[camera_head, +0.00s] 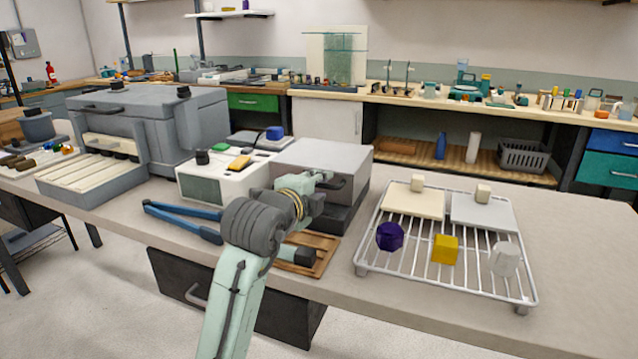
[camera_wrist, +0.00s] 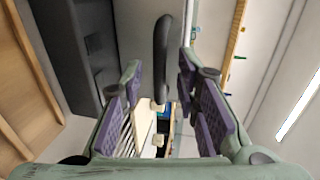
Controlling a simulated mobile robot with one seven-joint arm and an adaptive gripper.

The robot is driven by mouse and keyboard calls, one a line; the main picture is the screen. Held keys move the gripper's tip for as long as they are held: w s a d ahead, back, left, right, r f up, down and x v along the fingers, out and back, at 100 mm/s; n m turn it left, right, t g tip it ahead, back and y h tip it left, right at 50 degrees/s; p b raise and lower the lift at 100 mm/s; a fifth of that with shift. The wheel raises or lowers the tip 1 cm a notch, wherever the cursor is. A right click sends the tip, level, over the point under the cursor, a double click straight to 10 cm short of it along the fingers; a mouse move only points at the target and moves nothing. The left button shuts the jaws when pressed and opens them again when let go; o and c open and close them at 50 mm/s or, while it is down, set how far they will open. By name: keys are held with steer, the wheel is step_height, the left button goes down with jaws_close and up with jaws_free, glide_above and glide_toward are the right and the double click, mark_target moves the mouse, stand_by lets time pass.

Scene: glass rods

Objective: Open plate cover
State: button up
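The plate cover (camera_head: 322,157) is a light grey box-shaped lid. It sits down on a dark grey base (camera_head: 345,213) in the middle of the bench, and it looks closed. Its dark bar handle (camera_head: 336,183) is on the front side. My gripper (camera_head: 324,179) is at that front side, by the handle, and covers part of it. In the wrist view, my gripper (camera_wrist: 160,72) is open with its purple-padded fingers apart. The dark handle (camera_wrist: 162,50) shows between the two fingers with gaps on both sides. I cannot tell whether either finger touches it.
A wire rack (camera_head: 462,272) with two plates and several small blocks stands to the right. A white device (camera_head: 222,180) is directly left of the cover. Blue-handled pliers (camera_head: 180,217) and a wooden tray (camera_head: 323,252) lie near the front edge. Bench space at far right is clear.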

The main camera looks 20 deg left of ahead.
steer(key=shift+w, duration=0.3)
steer(key=shift+c, duration=0.5)
jaws_close()
